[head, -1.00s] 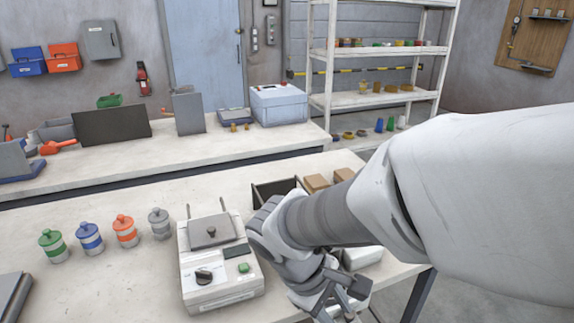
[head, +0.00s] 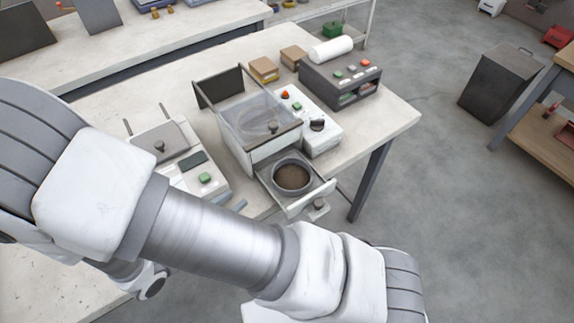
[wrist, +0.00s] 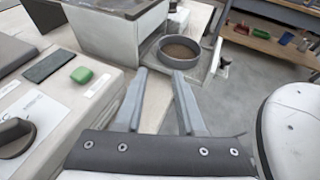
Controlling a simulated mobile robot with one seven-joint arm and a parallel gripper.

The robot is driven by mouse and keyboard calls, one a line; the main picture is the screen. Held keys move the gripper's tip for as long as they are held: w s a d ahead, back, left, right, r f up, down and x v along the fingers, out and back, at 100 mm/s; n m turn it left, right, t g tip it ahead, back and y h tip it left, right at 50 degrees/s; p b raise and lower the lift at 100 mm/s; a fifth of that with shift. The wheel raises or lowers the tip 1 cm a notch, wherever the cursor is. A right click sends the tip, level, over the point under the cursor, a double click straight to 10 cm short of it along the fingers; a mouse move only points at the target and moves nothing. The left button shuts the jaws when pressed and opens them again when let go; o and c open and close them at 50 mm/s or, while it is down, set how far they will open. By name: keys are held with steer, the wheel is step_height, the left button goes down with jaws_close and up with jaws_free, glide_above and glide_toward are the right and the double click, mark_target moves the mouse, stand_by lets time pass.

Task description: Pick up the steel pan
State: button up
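The steel pan (head: 292,178) is a round grey pan with brown contents. It sits in a pulled-out drawer (head: 321,193) at the front of a machine with a clear cover (head: 262,118). In the wrist view the pan (wrist: 180,51) is ahead of the fingers, slightly right of centre. My gripper (wrist: 159,74) is open, with its two fingers apart and nothing between them. The fingertips are short of the pan and not touching it. In the head view my arm hides most of the gripper.
A white device with a green button (head: 205,179) stands left of the pan. A control box (head: 318,125) and a dark button box (head: 341,80) stand behind it on the bench (head: 395,112). The drawer's front edge borders the pan. Open floor lies to the right.

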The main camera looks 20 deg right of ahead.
mark_target(274, 169)
steer(key=x, duration=1.7)
steer(key=shift+w+f, duration=0.2)
jaws_close()
steer(key=shift+s+f, duration=0.15)
stand_by(0.6)
